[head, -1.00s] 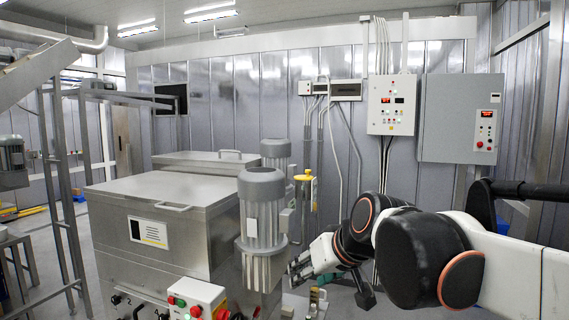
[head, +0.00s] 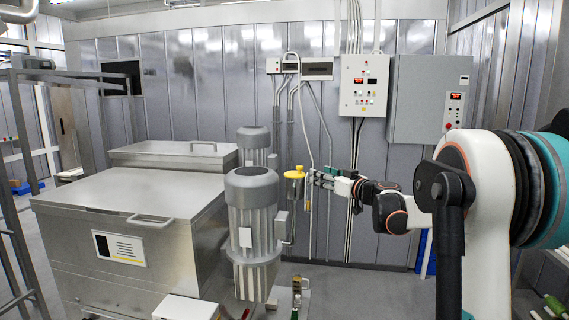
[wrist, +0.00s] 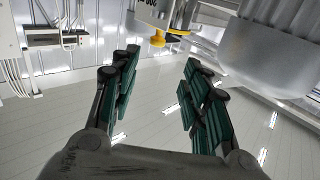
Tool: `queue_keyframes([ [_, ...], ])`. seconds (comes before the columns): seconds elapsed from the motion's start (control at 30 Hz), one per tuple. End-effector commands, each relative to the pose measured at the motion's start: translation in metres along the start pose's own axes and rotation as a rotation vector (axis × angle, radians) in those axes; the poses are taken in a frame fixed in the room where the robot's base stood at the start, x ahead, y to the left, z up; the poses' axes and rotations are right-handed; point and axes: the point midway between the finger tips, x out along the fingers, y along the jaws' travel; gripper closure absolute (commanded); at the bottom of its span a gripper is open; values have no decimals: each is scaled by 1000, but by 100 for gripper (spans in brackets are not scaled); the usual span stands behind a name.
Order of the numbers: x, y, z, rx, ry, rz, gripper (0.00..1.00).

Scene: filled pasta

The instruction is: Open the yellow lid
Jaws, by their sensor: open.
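The yellow lid (head: 295,173) sits on top of a slim metal cylinder behind and to the right of the grey motor in the head view. In the wrist view the yellow lid (wrist: 158,40) shows near the top, beyond the fingertips and roughly between them, with a yellow knob-like part. My gripper (wrist: 160,68) is open, its two green-padded fingers apart with nothing between them. In the head view my gripper (head: 314,178) reaches in from the right, close beside the lid. Whether it touches the lid cannot be told there.
A large grey motor (head: 252,220) stands just left of the lid, and its rounded body (wrist: 265,50) shows at the right in the wrist view. A steel tank (head: 130,215) is further left. Control boxes (head: 364,85) and conduits are on the wall behind.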

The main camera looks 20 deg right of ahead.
Motion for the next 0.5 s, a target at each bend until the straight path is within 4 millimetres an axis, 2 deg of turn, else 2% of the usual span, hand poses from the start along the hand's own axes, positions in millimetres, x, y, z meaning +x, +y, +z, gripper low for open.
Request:
queue_keyframes([
  [0.03, 0, 6, 0, -3, 8, 6, 57],
  [0.17, 8, 8, -1, -7, 13, 8, 57],
  [0.5, 70, 6, -2, -6, 11, 5, 57],
])
